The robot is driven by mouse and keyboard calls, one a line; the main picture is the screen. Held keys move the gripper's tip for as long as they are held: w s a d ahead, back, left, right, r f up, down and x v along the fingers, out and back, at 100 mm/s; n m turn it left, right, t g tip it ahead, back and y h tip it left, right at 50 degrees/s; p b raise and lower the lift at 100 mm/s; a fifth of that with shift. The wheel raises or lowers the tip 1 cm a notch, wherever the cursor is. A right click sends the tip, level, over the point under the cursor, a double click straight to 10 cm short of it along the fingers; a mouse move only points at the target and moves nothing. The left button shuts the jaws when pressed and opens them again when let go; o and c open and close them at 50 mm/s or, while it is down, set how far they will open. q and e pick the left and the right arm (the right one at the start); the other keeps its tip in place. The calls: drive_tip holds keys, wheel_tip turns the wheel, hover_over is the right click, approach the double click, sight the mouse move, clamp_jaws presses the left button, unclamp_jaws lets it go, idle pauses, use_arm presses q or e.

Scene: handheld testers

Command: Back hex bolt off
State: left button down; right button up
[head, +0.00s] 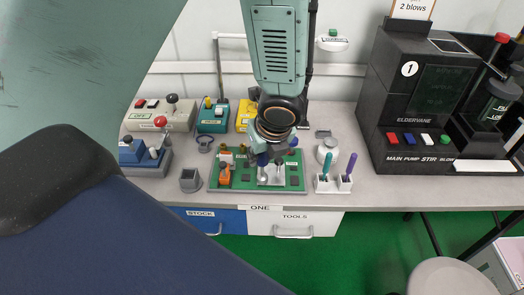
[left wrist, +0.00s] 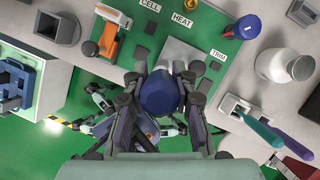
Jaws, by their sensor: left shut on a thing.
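My left gripper (head: 270,168) reaches down over the green board (head: 240,182) on the bench. In the left wrist view its fingers are shut on a dark blue, round-topped piece (left wrist: 160,96). The piece sits over the near side of the grey plate (left wrist: 181,57), beside the TRIM label (left wrist: 217,57). Whether its lower end touches the plate is hidden. I cannot make out a hex bolt; the fingers and the blue piece cover that spot. My right gripper is not in view.
An orange clamp (head: 224,175) stands on the board's left. A holder (head: 325,186) with teal and purple handled tools and a white bottle (head: 327,152) stand close on the right. A grey cup (head: 190,181) is left. A black machine (head: 420,100) fills the right side.

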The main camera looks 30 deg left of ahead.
use_arm(q)
drive_tip(key=shift+n+g+y+p, duration=0.3)
drive_tip(key=shift+n+g+p, duration=0.2)
drive_tip(key=shift+n+p, duration=1.3)
drive_tip(key=shift+p, duration=0.15)
drive_tip(key=shift+n+g+p, duration=0.5)
drive_tip(key=shift+n+p, duration=0.4)
drive_tip(key=shift+p, duration=0.05)
drive_tip(key=shift+s+n+g+p, duration=0.1)
drive_tip(key=shift+n+g+p, duration=0.3)
drive_tip(key=shift+n+p, duration=0.6)
drive_tip(key=shift+n+p, duration=0.3)
drive_tip(key=shift+n, duration=0.5)
drive_tip(key=shift+n+g, duration=0.4)
drive_tip(key=n+g+p, duration=0.1)
drive_tip(key=n, duration=0.2)
drive_tip(key=shift+n+p, duration=0.35)
drive_tip(key=shift+n, duration=0.05)
drive_tip(key=shift+n+g+h, duration=0.3)
drive_tip(key=shift+n+h, duration=0.1)
drive_tip(key=shift+n, duration=0.2)
